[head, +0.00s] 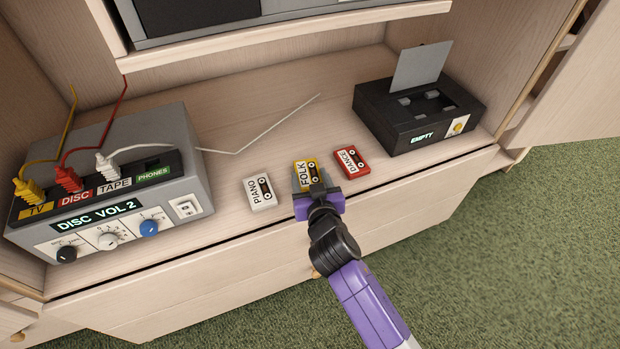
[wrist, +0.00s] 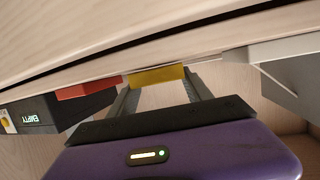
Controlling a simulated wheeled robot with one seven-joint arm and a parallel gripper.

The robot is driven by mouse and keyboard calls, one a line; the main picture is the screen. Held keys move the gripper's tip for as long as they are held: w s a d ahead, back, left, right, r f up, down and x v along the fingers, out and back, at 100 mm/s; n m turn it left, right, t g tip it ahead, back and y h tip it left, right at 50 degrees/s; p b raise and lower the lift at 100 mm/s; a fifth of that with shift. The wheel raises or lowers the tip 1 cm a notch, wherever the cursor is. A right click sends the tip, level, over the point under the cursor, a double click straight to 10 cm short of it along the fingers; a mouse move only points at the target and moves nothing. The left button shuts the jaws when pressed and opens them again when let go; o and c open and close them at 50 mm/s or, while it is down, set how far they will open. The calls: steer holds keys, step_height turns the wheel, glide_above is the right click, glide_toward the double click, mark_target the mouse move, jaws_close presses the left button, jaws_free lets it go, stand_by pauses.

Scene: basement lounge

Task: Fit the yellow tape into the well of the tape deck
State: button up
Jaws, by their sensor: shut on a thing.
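The yellow tape (head: 306,170), labelled FOLK, is between the fingers of my gripper (head: 314,184) near the front of the shelf. In the wrist view the yellow tape (wrist: 156,75) shows as a band between the fingertips of my gripper (wrist: 160,82), which is shut on it. I cannot tell whether it still touches the shelf. The black tape deck (head: 400,125) stands to the right and back. Its grey lid is raised, its well (head: 428,104) is open on top, and its front display reads EMPTY.
A white PIANO tape (head: 260,192) lies left of my gripper, and a red DANCE tape (head: 351,163) lies to its right, towards the deck. A grey switch box (head: 110,190) with plugged cables stands at left. A white cable (head: 270,133) lies behind the tapes. An upper shelf (head: 285,37) overhangs the back.

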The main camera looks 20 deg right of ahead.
steer(key=shift+f, duration=0.15)
steer(key=o, duration=1.4)
steer(key=shift+c, duration=0.2)
steer(key=p+v, duration=0.1)
steer(key=v, duration=0.6)
steer(key=shift+s, duration=0.45)
steer(key=shift+f, duration=0.1)
steer(key=s+f+n+y, duration=0.2)
steer(key=s+y, duration=0.1)
steer(key=s, duration=1.8)
steer(key=r+v, duration=0.2)
steer(key=v, duration=0.8)
steer(key=shift+w+r, duration=0.2)
steer(key=shift+o, duration=0.5)
steer(key=s+d+r, duration=0.1)
steer(key=s+r, duration=0.5)
steer(key=r, duration=0.1)
steer(key=shift+d, duration=0.15)
